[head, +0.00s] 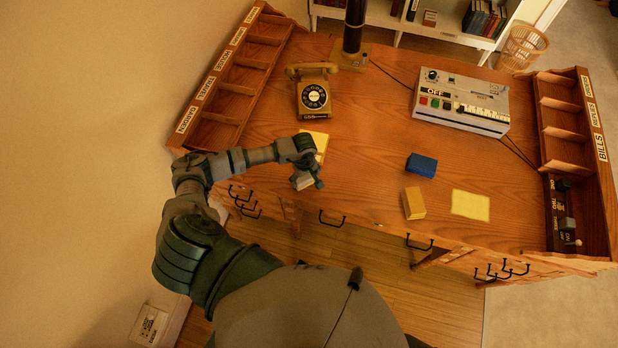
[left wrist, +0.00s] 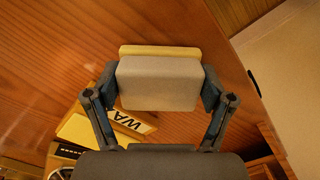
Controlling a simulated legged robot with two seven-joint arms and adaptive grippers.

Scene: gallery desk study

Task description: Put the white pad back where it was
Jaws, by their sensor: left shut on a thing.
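My left gripper (head: 309,176) is shut on the white pad (head: 302,182), above the front left part of the desk (head: 365,160). In the left wrist view, the white pad (left wrist: 158,84) sits between the two fingers of the left gripper (left wrist: 161,92), with a yellowish strip along its far edge. A pale yellow sheet (head: 319,138) lies on the desk just behind the gripper, partly hidden by the arm. Another yellow sheet (head: 470,205) lies flat at the front right. My right gripper is in neither view.
A blue block (head: 421,165) and a yellow block (head: 413,203) stand near the right-hand sheet. A telephone (head: 313,93), a lamp base (head: 351,55) and a grey machine (head: 461,103) stand behind. Labelled racks (head: 222,85) line the left and right (head: 590,150) edges. The middle is clear.

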